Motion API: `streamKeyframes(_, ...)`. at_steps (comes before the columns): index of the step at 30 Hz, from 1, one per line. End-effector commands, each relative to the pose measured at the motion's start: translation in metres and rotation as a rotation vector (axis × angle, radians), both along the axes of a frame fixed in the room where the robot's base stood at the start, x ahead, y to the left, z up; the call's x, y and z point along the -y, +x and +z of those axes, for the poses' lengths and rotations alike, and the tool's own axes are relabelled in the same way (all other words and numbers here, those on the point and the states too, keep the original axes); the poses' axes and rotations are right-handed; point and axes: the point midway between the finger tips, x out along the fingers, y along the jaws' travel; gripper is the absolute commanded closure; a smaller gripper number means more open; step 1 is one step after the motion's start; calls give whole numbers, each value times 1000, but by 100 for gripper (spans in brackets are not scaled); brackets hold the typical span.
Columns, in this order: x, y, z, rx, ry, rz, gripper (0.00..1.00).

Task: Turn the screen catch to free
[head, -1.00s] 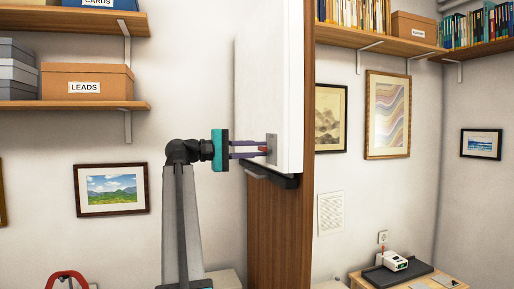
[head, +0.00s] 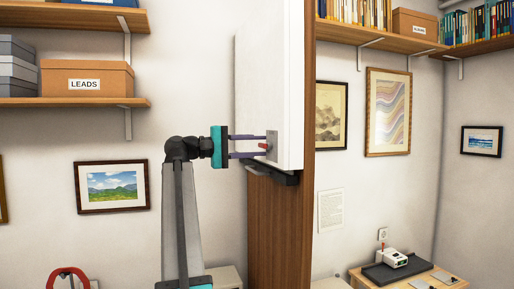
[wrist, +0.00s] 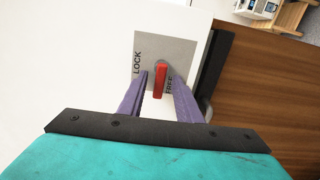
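The screen catch is a red lever (wrist: 161,82) on a grey plate (wrist: 180,48) fixed to the white screen (head: 272,85). In the wrist view, LOCK is printed at the plate's left and FREE at its right. The lever lies just beside the word FREE, well apart from LOCK. My gripper (wrist: 160,80) has its two purple fingers on either side of the lever, with small gaps showing; it is open. The head view also shows my gripper (head: 265,145) reaching the plate from the left. Any contact deeper between the fingers is hard to see.
A dark ledge (head: 275,174) runs under the screen, beside a brown wooden post (head: 283,230). Shelves with boxes (head: 87,78) hang at upper left. A framed landscape (head: 111,187) hangs on the left wall. A low table (head: 450,283) stands at lower right.

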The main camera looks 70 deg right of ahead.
Motion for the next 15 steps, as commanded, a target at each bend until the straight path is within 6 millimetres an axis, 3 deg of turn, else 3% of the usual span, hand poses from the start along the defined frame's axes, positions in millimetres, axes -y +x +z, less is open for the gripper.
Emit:
streamKeyframes(5,-8,11,-2,1,-1,0,69)
streamKeyframes(15,-40,51,-3,0,0,3,69)
